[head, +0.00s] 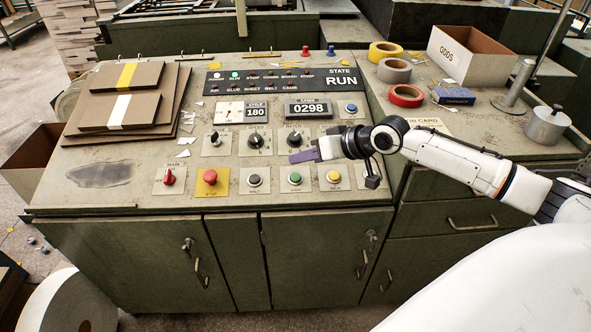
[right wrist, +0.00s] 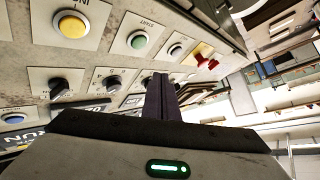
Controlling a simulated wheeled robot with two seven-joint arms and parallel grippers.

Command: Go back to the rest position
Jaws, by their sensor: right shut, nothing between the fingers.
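My right gripper (head: 303,156) reaches in from the right over the control panel (head: 215,202). Its purple-grey fingers are closed together and empty, above the area between the speed and match knobs and the lower row of buttons. In the right wrist view the closed fingers (right wrist: 162,98) point at the panel, with the green start button (right wrist: 138,40) and the yellow button (right wrist: 71,24) beyond them. I cannot tell whether the fingertips touch the panel. My left gripper is in neither view.
The panel holds a red stop button (head: 210,177), a red main knob (head: 169,178) and a RUN display (head: 341,82). Cardboard sheets (head: 130,95) lie at the left. Tape rolls (head: 406,96), an ODDS box (head: 462,60) and a metal weight (head: 547,124) stand at the right.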

